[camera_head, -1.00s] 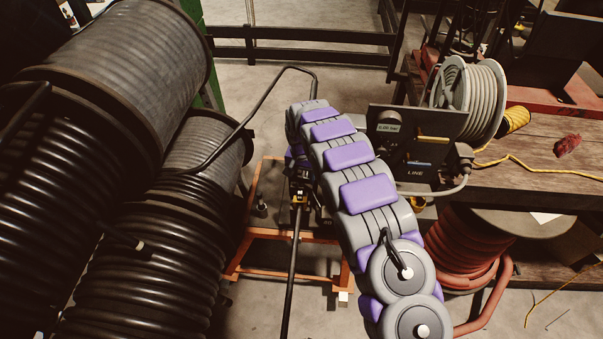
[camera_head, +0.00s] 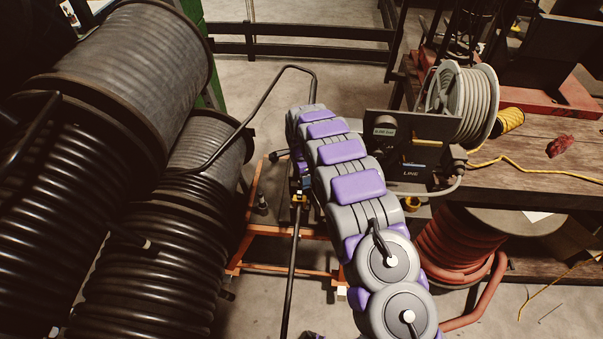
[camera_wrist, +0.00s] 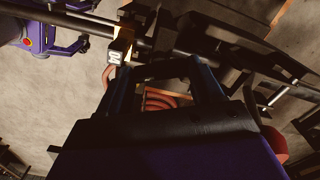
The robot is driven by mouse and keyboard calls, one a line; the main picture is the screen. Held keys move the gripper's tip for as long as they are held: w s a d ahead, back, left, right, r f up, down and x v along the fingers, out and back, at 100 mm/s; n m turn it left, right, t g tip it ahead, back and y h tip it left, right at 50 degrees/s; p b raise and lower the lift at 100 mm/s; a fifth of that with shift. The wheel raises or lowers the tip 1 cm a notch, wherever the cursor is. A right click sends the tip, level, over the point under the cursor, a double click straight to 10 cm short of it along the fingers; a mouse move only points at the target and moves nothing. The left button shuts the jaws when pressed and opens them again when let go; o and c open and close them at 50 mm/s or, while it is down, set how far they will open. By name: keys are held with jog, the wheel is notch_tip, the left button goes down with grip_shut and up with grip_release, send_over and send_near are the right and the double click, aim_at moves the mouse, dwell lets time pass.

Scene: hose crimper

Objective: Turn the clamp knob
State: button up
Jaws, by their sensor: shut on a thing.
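In the wrist view, the two dark fingers of my gripper (camera_wrist: 165,70) reach forward and are closed on a dark part at the crimper, which I take to be the clamp knob. The knob's outline is hard to make out in the shadow. A yellow fitting (camera_wrist: 122,45) with a white mark sits just left of the fingertips, beside a dark rod (camera_wrist: 85,22). In the head view, my arm covers the gripper and most of the crimper. A black lever-like part (camera_head: 279,155) shows just left of the arm, above the orange stand (camera_head: 280,271).
Large black hose reels (camera_head: 130,70) fill the left side. A control box marked LINE (camera_head: 425,128) and a grey hose reel (camera_head: 465,100) stand right of my arm by the wooden bench (camera_head: 540,150). A red hose coil (camera_head: 460,245) sits below.

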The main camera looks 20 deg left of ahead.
jog(key=m+p, duration=0.1)
jog(key=m, duration=0.3)
jog(key=shift+a+r+m, duration=0.1)
jog(key=shift+r+m, duration=0.05)
jog(key=shift+m, duration=0.15)
jog(key=m+p, duration=0.2)
jog(key=m, duration=0.2)
jog(key=shift+r+m, duration=0.1)
jog(key=shift+m, duration=0.2)
jog(key=m+p, duration=0.2)
jog(key=m, duration=0.3)
jog(key=shift+a+p, duration=0.1)
jog(key=shift+p, duration=0.3)
jog(key=shift+w+m+p, duration=0.1)
jog(key=shift+m+p, duration=0.7)
jog(key=shift+m, duration=0.8)
jog(key=o, duration=0.7)
jog(key=shift+c, duration=0.2)
jog(key=o, duration=0.4)
jog(key=shift+f, duration=0.25)
